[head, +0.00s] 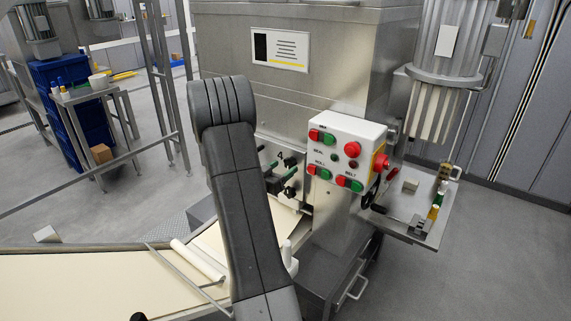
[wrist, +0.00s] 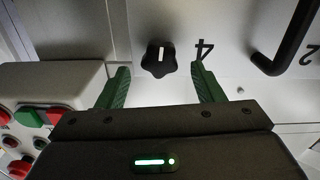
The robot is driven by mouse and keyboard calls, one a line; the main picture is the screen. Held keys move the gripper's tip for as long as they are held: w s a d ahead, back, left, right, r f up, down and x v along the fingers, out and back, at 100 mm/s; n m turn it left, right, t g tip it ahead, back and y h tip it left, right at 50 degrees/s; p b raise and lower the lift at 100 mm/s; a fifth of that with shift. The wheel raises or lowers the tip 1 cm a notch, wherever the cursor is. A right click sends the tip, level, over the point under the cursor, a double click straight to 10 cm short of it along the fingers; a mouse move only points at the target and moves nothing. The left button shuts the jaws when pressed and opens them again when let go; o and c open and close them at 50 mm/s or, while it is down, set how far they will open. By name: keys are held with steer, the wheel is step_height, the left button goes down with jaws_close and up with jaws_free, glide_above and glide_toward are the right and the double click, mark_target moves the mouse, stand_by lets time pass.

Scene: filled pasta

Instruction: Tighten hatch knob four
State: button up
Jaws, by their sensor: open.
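Hatch knob four (wrist: 160,60) is a black lobed knob with a white line across its face, upright in the wrist view. It sits on the pale hatch panel (wrist: 228,22), beside a black "4" (wrist: 204,48) that appears upside down. My gripper (wrist: 160,70) is open, its green fingers on either side of the knob in the picture, with gaps to both. I cannot tell how deep the fingertips reach around it. In the head view my gripper (head: 279,176) is at the machine's front, partly behind my arm, and hides part of the hatch.
A black bar handle (wrist: 284,42) and a "2" (wrist: 310,55) are at the right in the wrist view. The control box (head: 345,152) with red and green buttons stands close beside the gripper. A dough sheet (head: 120,280) lies on the belt below.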

mark_target(290, 163)
steer(key=shift+x, duration=1.2)
steer(key=c, duration=1)
steer(key=shift+o, duration=0.2)
